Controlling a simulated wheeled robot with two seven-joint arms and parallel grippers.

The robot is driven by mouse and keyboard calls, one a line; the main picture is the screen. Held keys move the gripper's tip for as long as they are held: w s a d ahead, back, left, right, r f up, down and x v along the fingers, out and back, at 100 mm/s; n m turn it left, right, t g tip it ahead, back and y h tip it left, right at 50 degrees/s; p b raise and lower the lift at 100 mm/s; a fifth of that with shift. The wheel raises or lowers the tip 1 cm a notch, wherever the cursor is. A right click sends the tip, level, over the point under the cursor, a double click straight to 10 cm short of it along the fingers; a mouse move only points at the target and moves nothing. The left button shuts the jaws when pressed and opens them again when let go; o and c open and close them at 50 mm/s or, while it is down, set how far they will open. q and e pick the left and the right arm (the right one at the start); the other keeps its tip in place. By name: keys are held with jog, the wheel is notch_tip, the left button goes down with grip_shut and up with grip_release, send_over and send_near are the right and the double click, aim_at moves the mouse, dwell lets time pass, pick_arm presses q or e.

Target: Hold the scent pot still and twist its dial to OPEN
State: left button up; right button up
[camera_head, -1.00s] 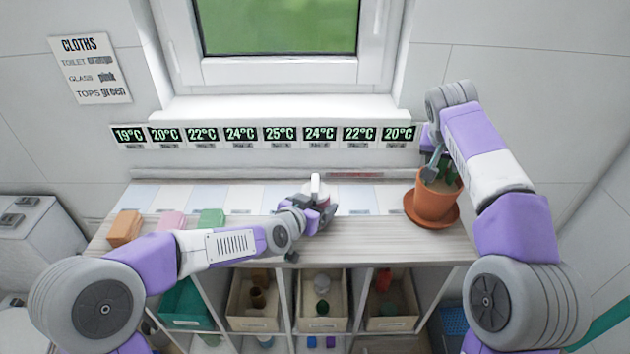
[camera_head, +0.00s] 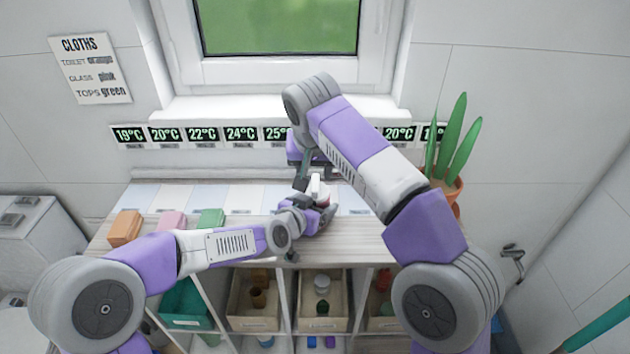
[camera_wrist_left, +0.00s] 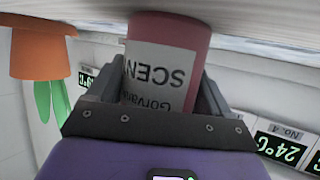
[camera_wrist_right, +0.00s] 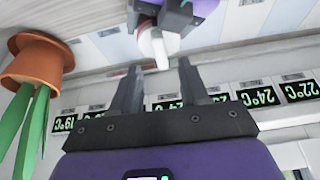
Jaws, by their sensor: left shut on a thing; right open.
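The scent pot (camera_wrist_left: 165,62) is a pinkish-red cylinder with a white label, upside down in the left wrist view. It stands on the cart top, and my left gripper (camera_head: 318,212) is shut around its body. In the head view its white top (camera_head: 319,187) shows above my left fingers. The white top also shows in the right wrist view (camera_wrist_right: 153,48), just beyond and between my right fingertips. My right gripper (camera_wrist_right: 157,78) is open and empty, above and behind the pot. The dial's markings cannot be read in any view.
A potted plant (camera_head: 455,150) stands at the cart's right end, partly behind my right arm. Orange (camera_head: 124,228), pink (camera_head: 171,222) and green (camera_head: 210,220) cloths lie at the left. Temperature displays (camera_head: 203,134) line the wall behind. Bins (camera_head: 253,325) fill the shelf below.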

aim_at(315, 184)
jog(key=x, duration=0.5)
jog(key=shift+w+f, duration=0.2)
jog(key=shift+f, duration=0.15)
grip_shut()
